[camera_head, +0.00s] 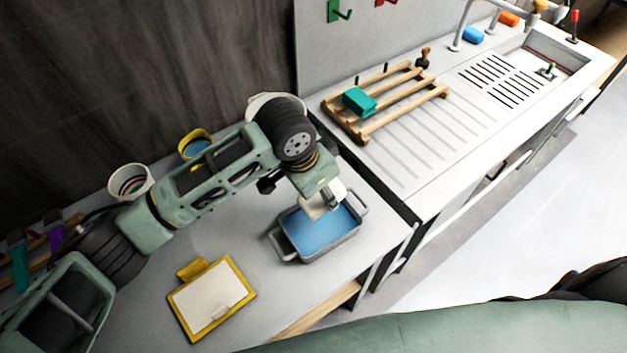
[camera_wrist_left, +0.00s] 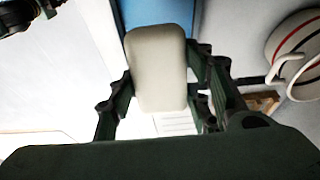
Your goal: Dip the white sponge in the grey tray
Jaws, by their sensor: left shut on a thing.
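The tray has two side handles and blue contents that look like liquid. In the left wrist view the sponge (camera_wrist_left: 157,68) sits between the two dark fingers of my left gripper (camera_wrist_left: 160,80), which are shut on its sides. The blue of the tray shows behind it. I cannot tell whether the sponge touches the blue.
A yellow-framed board (camera_head: 212,297) lies left of the tray. A white cup (camera_head: 130,183) and a yellow cup (camera_head: 194,143) stand at the back. A wooden rack (camera_head: 385,103) bears a teal sponge (camera_head: 359,101) on the sink unit.

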